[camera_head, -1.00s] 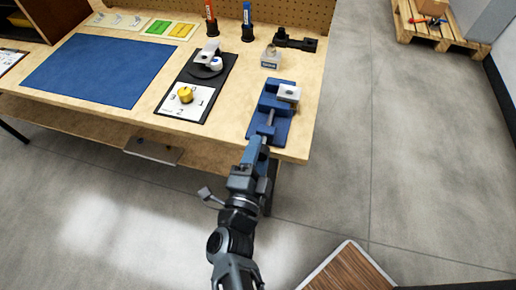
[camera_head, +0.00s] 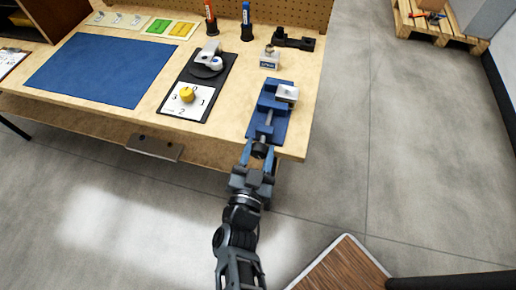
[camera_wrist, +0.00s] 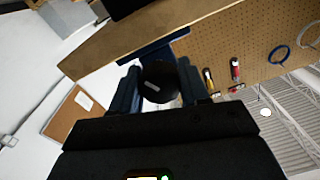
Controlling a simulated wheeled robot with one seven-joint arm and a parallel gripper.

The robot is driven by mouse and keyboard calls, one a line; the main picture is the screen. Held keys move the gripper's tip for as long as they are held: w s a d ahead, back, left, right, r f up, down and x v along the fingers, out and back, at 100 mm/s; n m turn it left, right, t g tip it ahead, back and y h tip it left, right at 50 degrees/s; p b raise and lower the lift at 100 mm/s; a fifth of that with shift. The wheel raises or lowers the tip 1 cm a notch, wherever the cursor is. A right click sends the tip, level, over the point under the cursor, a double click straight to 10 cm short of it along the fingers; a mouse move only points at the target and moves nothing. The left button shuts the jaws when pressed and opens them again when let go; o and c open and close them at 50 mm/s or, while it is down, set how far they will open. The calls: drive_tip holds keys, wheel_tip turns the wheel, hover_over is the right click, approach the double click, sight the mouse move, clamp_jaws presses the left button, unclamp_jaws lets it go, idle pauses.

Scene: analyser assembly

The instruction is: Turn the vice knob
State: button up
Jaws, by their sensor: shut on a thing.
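The blue vice (camera_head: 268,110) stands at the front right corner of the wooden bench, with a grey block (camera_head: 287,93) in its jaws. Its dark round knob (camera_head: 260,148) sticks out past the front edge. My gripper (camera_head: 259,156) reaches up to it from below in the head view. In the wrist view the black knob (camera_wrist: 159,82), with a pale mark on its face, sits between the two fingers. My gripper is shut on the knob. The vice body is mostly hidden behind the knob in the wrist view.
The bench (camera_head: 228,115) also holds a blue mat (camera_head: 92,68), a black plate with a yellow dial (camera_head: 187,95), a small labelled block (camera_head: 269,60) and marker holders at the back. Open floor (camera_head: 400,160) lies to the right of the bench.

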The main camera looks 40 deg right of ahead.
drive_tip(key=n+p, duration=0.1)
drive_tip(key=n, duration=0.4)
drive_tip(key=shift+s+n, duration=0.1)
drive_tip(key=shift+n, duration=0.2)
drive_tip(key=n, duration=0.5)
drive_tip(key=shift+n, duration=0.3)
drive_tip(key=o, duration=1)
drive_tip(key=shift+o, duration=0.2)
drive_tip(key=b+v, duration=0.1)
drive_tip(key=v, duration=0.6)
drive_tip(key=shift+s+a+r, duration=0.15)
drive_tip(key=shift+s+a, duration=0.1)
drive_tip(key=shift+a, duration=0.05)
